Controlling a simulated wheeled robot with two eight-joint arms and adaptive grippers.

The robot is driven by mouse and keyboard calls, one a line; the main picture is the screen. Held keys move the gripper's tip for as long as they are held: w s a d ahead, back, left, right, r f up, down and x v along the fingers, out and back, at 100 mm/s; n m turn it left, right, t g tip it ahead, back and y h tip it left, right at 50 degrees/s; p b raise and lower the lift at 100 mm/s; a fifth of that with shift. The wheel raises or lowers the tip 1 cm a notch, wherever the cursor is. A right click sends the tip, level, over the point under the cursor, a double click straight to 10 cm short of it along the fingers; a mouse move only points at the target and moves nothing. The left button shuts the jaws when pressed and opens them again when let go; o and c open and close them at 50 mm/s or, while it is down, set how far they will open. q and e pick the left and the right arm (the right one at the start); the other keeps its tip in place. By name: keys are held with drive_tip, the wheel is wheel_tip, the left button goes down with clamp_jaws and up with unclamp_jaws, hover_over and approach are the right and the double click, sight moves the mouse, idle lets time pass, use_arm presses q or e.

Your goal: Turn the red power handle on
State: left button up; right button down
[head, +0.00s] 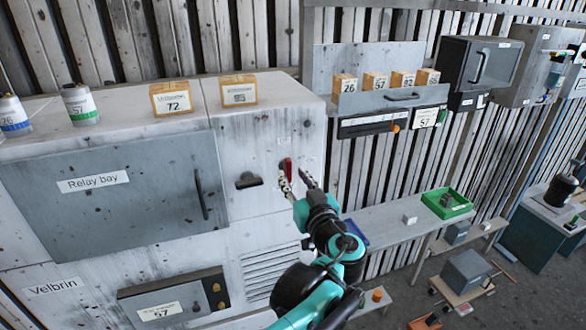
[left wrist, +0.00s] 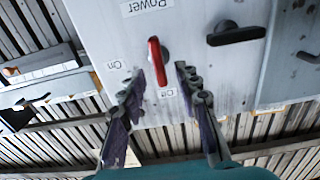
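The red power handle (head: 287,168) is on the pale front panel of the large cabinet, right of a black knob (head: 248,180). In the left wrist view, where the lettering is upside down, the red handle (left wrist: 157,62) stands roughly upright in the picture. Its lower end is near the "Off" label (left wrist: 170,92). The "On" label (left wrist: 114,65) is to its left, and the "Power" label (left wrist: 147,6) is above. My left gripper (head: 296,182) is open in front of the panel. In the left wrist view its fingertips (left wrist: 160,72) lie on either side of the handle; contact cannot be told.
The relay bay door (head: 120,195) with its vertical pull is left of the panel. Boxes and cans stand on the cabinet top (head: 130,122).

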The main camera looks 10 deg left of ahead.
sight(290, 170)
use_arm(q)
drive_tip(key=shift+x, duration=1.2)
drive_tip(key=shift+w, duration=0.25)
drive_tip(key=shift+a, duration=0.2)
drive_tip(key=shift+d, duration=0.1)
clamp_jaws()
